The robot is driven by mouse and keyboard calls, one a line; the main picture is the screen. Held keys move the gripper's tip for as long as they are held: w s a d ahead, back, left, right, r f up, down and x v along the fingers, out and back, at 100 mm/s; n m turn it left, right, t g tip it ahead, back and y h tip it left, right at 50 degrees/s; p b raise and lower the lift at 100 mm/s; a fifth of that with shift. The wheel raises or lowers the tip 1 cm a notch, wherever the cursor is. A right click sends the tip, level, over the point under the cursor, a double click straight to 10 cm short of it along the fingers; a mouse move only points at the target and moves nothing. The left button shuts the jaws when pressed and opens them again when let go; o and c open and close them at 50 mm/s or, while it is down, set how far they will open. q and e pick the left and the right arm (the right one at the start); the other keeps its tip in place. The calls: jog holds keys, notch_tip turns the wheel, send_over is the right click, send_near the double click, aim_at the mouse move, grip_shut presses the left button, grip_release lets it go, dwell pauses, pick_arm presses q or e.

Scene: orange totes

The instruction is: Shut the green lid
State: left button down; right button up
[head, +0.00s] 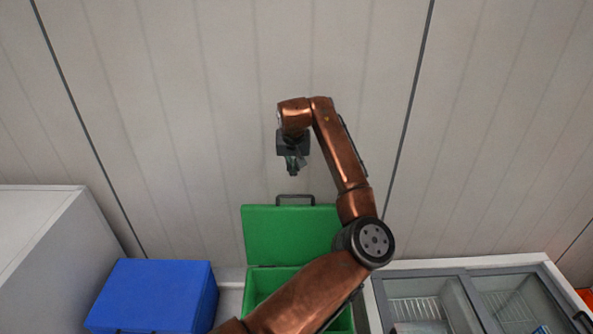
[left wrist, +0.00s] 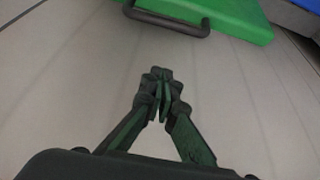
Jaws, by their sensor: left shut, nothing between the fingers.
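The green lid (head: 285,235) stands raised, nearly upright, at the back of a green box (head: 262,284) whose inside shows in the head view. A dark handle (head: 295,198) sits on the lid's top edge. My left gripper (head: 292,172) is shut and empty, above the handle and apart from it. In the left wrist view my left gripper (left wrist: 162,75) points at the pale wall, with the green lid (left wrist: 225,12) and its handle (left wrist: 168,22) at the top. My left arm hides part of the lid and box. My right gripper is not in view.
A blue box (head: 152,296), closed, is left of the green box. A white cabinet (head: 40,240) is at the far left. A glass-topped freezer (head: 455,290) is to the right. The panelled wall (head: 220,110) rises behind.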

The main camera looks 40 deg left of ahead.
pick_arm(q)
notch_tip(320, 180, down, 7)
jog(key=p, duration=0.3)
jog(key=shift+s+d, duration=0.35)
jog(key=shift+f, duration=0.15)
